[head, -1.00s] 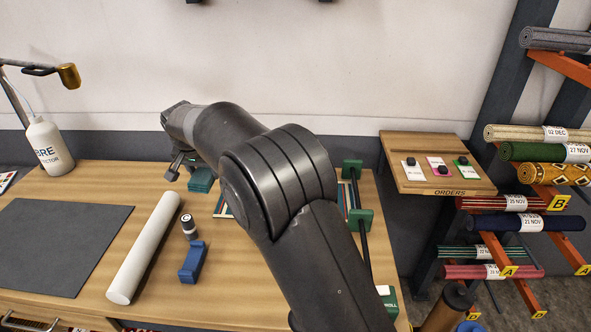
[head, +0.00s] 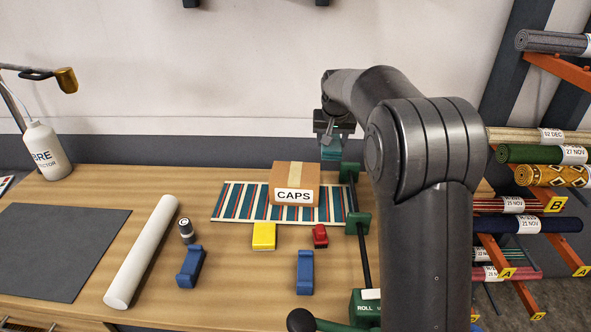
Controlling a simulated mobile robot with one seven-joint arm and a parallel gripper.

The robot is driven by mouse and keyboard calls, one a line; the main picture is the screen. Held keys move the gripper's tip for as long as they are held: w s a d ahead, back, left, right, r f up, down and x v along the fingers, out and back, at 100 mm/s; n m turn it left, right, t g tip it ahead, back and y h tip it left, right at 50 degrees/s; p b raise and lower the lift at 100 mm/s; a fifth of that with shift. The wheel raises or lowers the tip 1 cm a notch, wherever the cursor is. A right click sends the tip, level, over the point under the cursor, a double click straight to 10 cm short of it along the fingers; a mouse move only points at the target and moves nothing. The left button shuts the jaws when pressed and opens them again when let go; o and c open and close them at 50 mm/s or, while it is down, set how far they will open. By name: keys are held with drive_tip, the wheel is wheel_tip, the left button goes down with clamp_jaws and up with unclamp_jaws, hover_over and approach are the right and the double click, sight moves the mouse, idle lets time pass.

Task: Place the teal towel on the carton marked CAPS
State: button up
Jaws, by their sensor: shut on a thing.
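The teal towel (head: 331,153) is a small folded block held under my gripper (head: 332,141), which is shut on it. It shows just right of and behind the carton marked CAPS (head: 294,186), apart from it in the picture. The carton is brown with a pale tape strip and a white label. It stands upright on a striped rug (head: 236,203) on the wooden table, and its top is bare. The exact height of the towel above the table is hard to tell.
A green-ended roller frame (head: 357,223) stands right of the carton. In front lie a yellow block (head: 264,236), a red object (head: 320,236) and blue holders (head: 305,272). A white roll (head: 142,252) and a grey mat (head: 56,250) lie left. My arm hides the orders shelf.

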drive_tip(key=w+a+f, duration=0.1)
drive_tip(key=a+f, duration=0.1)
drive_tip(key=a, duration=0.1)
drive_tip(key=w+a+f, duration=0.1)
drive_tip(key=a+f, duration=0.1)
drive_tip(key=a, duration=0.2)
drive_tip(key=w+a+f, duration=0.1)
drive_tip(key=a+f, duration=0.1)
drive_tip(key=a, duration=0.1)
drive_tip(key=shift+w+a+f, duration=0.1)
drive_tip(key=shift+a+f, duration=0.05)
drive_tip(key=shift+f, duration=0.05)
drive_tip(key=shift+a+f, duration=0.1)
drive_tip(key=shift+f, duration=1.95)
drive_tip(key=shift+f, duration=0.2)
drive_tip(key=o, duration=1)
drive_tip(key=shift+r, duration=0.1)
drive_tip(key=v, duration=1.2)
drive_tip(key=shift+r, duration=0.2)
